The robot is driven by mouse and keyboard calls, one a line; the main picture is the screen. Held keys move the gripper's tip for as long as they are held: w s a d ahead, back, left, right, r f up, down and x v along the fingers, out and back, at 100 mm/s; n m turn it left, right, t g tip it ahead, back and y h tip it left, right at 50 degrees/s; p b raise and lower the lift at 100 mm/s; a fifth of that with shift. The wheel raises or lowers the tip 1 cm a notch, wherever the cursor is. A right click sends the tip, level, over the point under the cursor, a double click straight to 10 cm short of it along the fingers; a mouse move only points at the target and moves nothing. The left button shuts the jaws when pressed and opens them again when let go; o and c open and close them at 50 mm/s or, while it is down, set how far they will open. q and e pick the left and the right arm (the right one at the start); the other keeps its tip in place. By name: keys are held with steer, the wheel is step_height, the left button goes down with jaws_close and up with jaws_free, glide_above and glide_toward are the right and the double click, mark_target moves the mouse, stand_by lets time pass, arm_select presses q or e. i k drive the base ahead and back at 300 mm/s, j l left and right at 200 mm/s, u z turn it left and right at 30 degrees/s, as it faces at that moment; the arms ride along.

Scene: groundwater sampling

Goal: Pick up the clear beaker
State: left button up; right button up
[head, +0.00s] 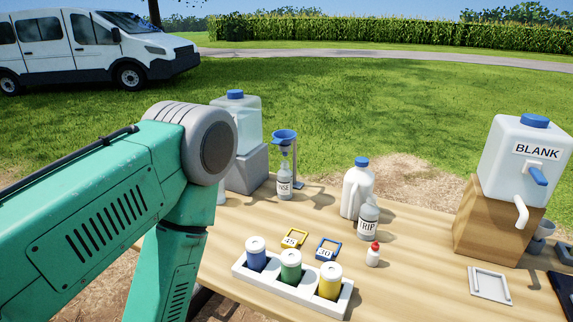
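I cannot clearly make out a clear beaker. A pale sliver of some object (221,192) shows at the table's left end, mostly hidden behind my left arm, and I cannot tell what it is. My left arm comes in from the left and covers the left part of the table. Its gripper is not visible. My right gripper and arm are not in view.
The wooden table (420,275) holds a white rack (310,292) with blue, green and yellow containers, a TRIP bottle (368,216), a white jug (356,188), a RINSE bottle (284,184) under a blue funnel (284,137), and a BLANK tank (515,165). The front right middle is clear.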

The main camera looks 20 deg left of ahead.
mark_target(221, 198)
steer(key=u, duration=1.15)
steer(key=i+j, duration=0.3)
steer(key=j, duration=0.15)
steer(key=i+j+z, duration=0.1)
steer(key=i+j, duration=0.2)
steer(key=j, duration=0.1)
